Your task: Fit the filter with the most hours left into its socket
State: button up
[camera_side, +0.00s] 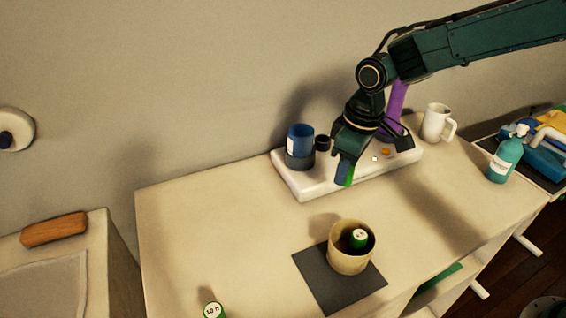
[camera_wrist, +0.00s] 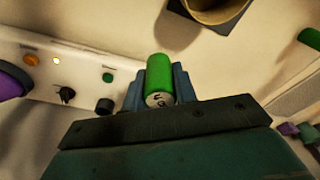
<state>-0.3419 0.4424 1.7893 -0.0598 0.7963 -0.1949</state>
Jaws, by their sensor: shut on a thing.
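My gripper (camera_side: 346,174) is shut on a green filter (camera_wrist: 159,72), held above the front edge of the white base unit in the side view. The held filter's pale end has dark markings I cannot read clearly. A second green filter (camera_side: 359,237) with a pale end stands inside a tan cup (camera_side: 345,262). A third filter, marked "10 h" (camera_side: 212,309), shows at the bottom edge of the side view. The white base unit (camera_side: 307,188) carries a dark round part (camera_side: 322,142), which also shows in the wrist view (camera_wrist: 104,105). I cannot tell whether it is the socket.
The base unit also bears a blue container (camera_side: 300,142), an orange button (camera_side: 385,152) and a purple upright part (camera_side: 397,105). The cup stands on a dark mat (camera_side: 318,285). A white mug (camera_side: 436,122) and teal bottle (camera_side: 505,159) are at right. The left tabletop is clear.

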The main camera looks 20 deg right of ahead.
jog(key=d+f+m, duration=0.2)
jog(key=d, duration=0.3)
jog(key=d+f+m, duration=0.1)
jog(key=d+m, duration=0.1)
jog(key=d, duration=0.4)
jog(key=d+f+m, duration=0.2)
jog(key=d, duration=0.4)
jog(key=shift+w+f+m+h, duration=0.3)
jog(key=shift+f+h, duration=0.05)
jog(key=shift+h, duration=0.05)
notch_tip(320, 180, up, 15)
jog(key=m, duration=0.2)
send_over(385, 191)
jog(key=f, duration=2)
jog(key=shift+s+f, duration=0.2)
jog(key=shift+f, duration=0.15)
jog(key=o, duration=1)
jog(key=shift+c, duration=0.2)
